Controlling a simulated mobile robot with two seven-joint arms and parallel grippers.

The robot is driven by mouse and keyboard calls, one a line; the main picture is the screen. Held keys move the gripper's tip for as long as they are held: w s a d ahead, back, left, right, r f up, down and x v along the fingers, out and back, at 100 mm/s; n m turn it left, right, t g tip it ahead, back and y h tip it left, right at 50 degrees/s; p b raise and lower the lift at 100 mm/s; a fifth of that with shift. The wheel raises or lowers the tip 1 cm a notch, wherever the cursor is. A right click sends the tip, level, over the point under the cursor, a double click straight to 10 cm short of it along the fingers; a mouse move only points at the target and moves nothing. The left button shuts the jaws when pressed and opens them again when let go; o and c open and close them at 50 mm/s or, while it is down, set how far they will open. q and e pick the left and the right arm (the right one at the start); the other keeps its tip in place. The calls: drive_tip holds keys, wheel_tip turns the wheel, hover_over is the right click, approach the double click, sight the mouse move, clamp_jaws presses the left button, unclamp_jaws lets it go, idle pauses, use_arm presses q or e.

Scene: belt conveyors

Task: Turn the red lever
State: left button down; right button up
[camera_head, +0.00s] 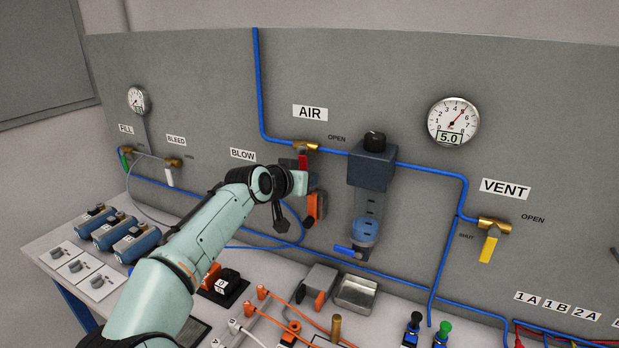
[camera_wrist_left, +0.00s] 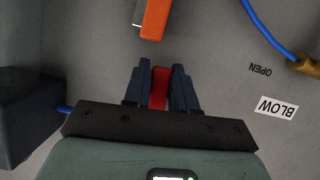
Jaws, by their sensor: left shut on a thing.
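The red lever (camera_head: 303,160) hangs from the brass valve (camera_head: 306,147) under the AIR label (camera_head: 310,113) on the grey panel. My right gripper is not in view.
An orange-handled tool (camera_head: 316,207) hangs just below the gripper and also shows in the left wrist view (camera_wrist_left: 155,20). A filter unit with a clear bowl (camera_head: 370,170) stands right of the lever. A yellow-handled VENT valve (camera_head: 490,245) is farther right. The bench below is crowded.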

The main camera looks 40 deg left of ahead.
use_arm(q)
drive_tip(key=shift+s+a+m+y, duration=0.1)
drive_tip(key=shift+a+m+y, duration=0.2)
drive_tip(key=shift+a+m, duration=0.1)
idle(0.3)
drive_tip(key=c, duration=1)
unclamp_jaws()
drive_tip(key=b+v, duration=0.1)
drive_tip(key=v, duration=1.2)
drive_tip(key=shift+s+r, duration=0.15)
drive_tip(key=shift+r, duration=0.05)
drive_tip(key=shift+d, duration=0.1)
